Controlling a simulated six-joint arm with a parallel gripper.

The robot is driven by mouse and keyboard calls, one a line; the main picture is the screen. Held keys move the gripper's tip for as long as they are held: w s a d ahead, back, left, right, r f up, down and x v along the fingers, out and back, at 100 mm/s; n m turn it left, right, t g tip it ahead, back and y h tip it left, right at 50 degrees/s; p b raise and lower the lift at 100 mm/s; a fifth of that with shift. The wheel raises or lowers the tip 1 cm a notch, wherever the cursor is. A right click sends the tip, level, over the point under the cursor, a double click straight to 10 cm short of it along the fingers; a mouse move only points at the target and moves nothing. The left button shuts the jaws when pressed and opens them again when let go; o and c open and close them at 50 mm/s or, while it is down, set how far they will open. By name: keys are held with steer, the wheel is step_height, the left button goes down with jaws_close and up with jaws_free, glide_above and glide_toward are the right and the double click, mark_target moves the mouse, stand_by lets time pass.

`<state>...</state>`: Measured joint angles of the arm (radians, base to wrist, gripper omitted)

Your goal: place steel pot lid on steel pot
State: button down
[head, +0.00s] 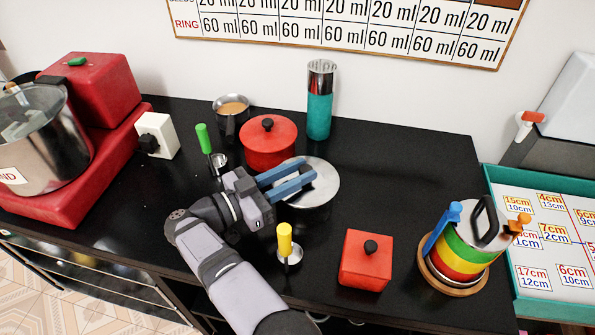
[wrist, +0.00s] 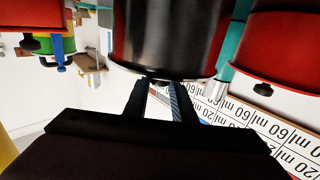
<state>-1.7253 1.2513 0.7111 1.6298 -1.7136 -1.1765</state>
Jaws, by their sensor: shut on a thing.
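The steel pot lid (head: 322,190) is a shiny round disc right of the middle in the head view. My gripper (head: 308,176) is shut on it, with its blue fingers reaching over the disc from the left. The fingers hide the gripped part, and I cannot tell how high the disc is. In the wrist view my fingers (wrist: 160,100) meet a dark, shiny rounded surface at top centre, with a small black part at the tips. The large steel pot (head: 45,150) stands at the far left on a red stove (head: 105,160); a see-through cover seems to show at its top.
A red pot (head: 262,150) stands just behind the gripper. A teal flask (head: 319,115), a mug (head: 231,110) and a green-handled tool (head: 204,139) are nearby. A yellow-handled tool (head: 284,240), red box (head: 367,265) and striped pot (head: 465,250) stand in front. The back right of the counter is clear.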

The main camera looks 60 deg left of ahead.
mark_target(276, 184)
steer(key=shift+f, duration=0.15)
steer(key=c, duration=1.5)
jaws_free()
steer(key=shift+r, duration=0.2)
steer(key=s+b, duration=0.1)
steer(key=s, duration=0.4)
steer(key=shift+s+f, duration=0.15)
steer(key=shift+s+b, duration=0.3)
steer(key=shift+s, duration=0.8)
